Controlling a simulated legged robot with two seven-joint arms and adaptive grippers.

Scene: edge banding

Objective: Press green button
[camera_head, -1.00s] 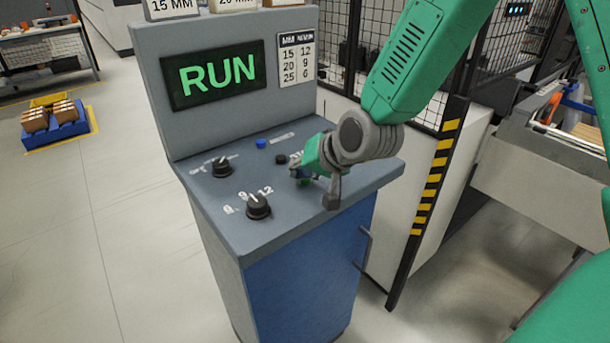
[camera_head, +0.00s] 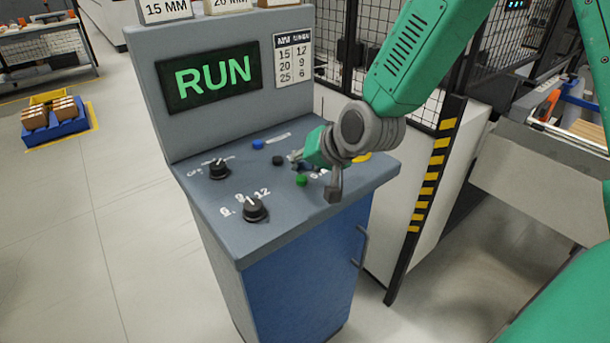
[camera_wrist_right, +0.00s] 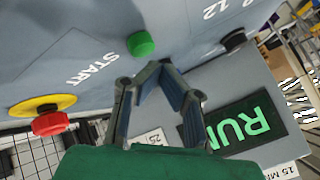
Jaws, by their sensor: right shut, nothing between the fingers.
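The green button (camera_head: 301,180) is on the sloped top of the grey control console (camera_head: 215,215), below my right gripper (camera_head: 297,161). My right gripper is shut and empty, with its tips just behind and above the button in the head view. In the wrist view the green button (camera_wrist_right: 141,44) stands just beyond the shut fingertips (camera_wrist_right: 158,72), with a visible gap. The console screen (camera_head: 212,76) shows RUN in green letters. My left gripper is not in view.
A red mushroom button on a yellow base (camera_wrist_right: 48,118) shows in the wrist view. A mesh fence stands behind.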

